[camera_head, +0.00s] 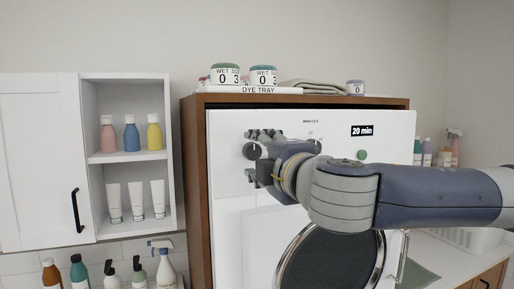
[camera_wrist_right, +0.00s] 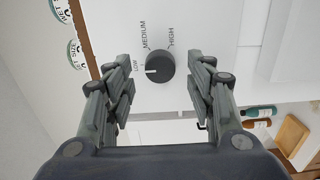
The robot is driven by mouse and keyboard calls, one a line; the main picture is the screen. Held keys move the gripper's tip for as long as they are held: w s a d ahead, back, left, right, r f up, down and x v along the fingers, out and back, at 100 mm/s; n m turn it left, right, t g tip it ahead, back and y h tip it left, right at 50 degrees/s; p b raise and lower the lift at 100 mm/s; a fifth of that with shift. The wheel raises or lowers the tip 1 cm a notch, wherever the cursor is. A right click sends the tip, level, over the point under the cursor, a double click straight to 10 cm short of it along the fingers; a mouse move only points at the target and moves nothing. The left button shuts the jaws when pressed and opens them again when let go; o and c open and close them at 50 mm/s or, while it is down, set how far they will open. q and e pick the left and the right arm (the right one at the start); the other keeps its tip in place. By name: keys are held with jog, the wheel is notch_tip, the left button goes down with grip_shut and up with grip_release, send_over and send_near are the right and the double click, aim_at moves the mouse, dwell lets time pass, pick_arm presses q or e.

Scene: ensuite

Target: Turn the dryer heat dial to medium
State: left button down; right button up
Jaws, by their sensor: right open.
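The heat dial (camera_wrist_right: 160,67) is a dark round knob on the white dryer front (camera_head: 230,200). In the right wrist view its white pointer mark faces the LOW label; MEDIUM and HIGH are printed further around it. In the head view the dial (camera_head: 251,151) shows at the panel's upper left. My right gripper (camera_head: 262,156) is open in front of the panel, its fingers above and below the dial's height. In the right wrist view its fingers (camera_wrist_right: 161,88) stand on either side of the dial with gaps. Contact is not visible. My left gripper is out of view.
A display (camera_head: 362,131) reads 20 min, with a green button (camera_head: 361,155) below it. The round dryer door (camera_head: 335,265) is under my right arm. A brown wooden cabinet (camera_head: 196,190) frames the dryer, with a dye tray (camera_head: 240,91) on top. A white shelf (camera_head: 125,157) holds bottles at left.

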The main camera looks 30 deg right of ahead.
jog(key=shift+x, duration=0.95)
jog(key=c, duration=1.1)
jog(key=shift+o, duration=0.2)
